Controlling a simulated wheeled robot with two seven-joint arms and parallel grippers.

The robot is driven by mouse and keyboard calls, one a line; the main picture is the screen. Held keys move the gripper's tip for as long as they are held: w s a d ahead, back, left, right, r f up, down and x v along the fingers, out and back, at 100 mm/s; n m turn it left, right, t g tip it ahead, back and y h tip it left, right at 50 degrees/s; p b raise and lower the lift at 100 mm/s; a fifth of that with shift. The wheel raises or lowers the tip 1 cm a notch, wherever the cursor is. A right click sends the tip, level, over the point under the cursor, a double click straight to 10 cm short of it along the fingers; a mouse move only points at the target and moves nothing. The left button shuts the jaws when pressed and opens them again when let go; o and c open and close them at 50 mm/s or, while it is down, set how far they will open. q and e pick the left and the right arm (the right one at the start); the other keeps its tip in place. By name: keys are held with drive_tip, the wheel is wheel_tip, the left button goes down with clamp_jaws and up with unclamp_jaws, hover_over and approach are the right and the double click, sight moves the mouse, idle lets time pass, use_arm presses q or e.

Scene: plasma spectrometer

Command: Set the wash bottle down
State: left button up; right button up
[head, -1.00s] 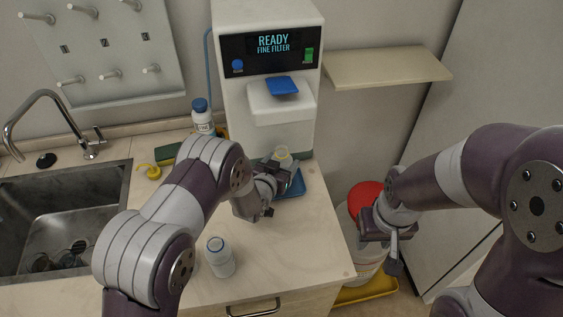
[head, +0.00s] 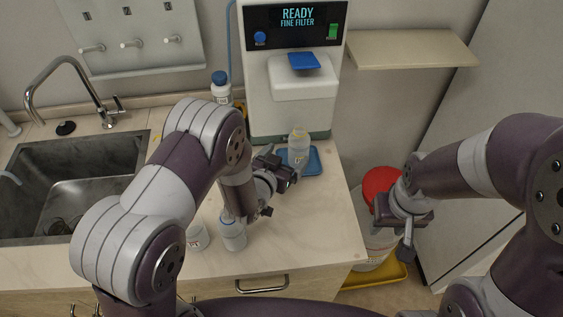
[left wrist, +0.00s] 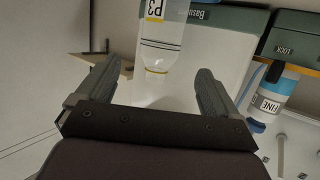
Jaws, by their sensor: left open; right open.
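A clear bottle with a yellow ring (head: 299,150), which I take to be the wash bottle, stands upright at the blue tray (head: 316,162) in front of the spectrometer. My left gripper (head: 283,169) is open just left of and in front of it. In the left wrist view, the labelled bottle (left wrist: 163,35) appears upside down, ahead of and between the open fingers of my left gripper (left wrist: 157,72), with no visible contact. My right gripper (head: 394,232) is open and empty at the right, over the bin area.
The spectrometer (head: 293,95) reads READY, FINE FILTER. Two bottles, one right (head: 232,236) and one left (head: 197,237), stand near the counter's front. A blue-capped bottle (head: 221,88) stands behind my left arm. The sink (head: 70,185) is left; a red-lidded bin (head: 381,186) is right.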

use_arm(q)
drive_tip(key=shift+v, duration=1.35)
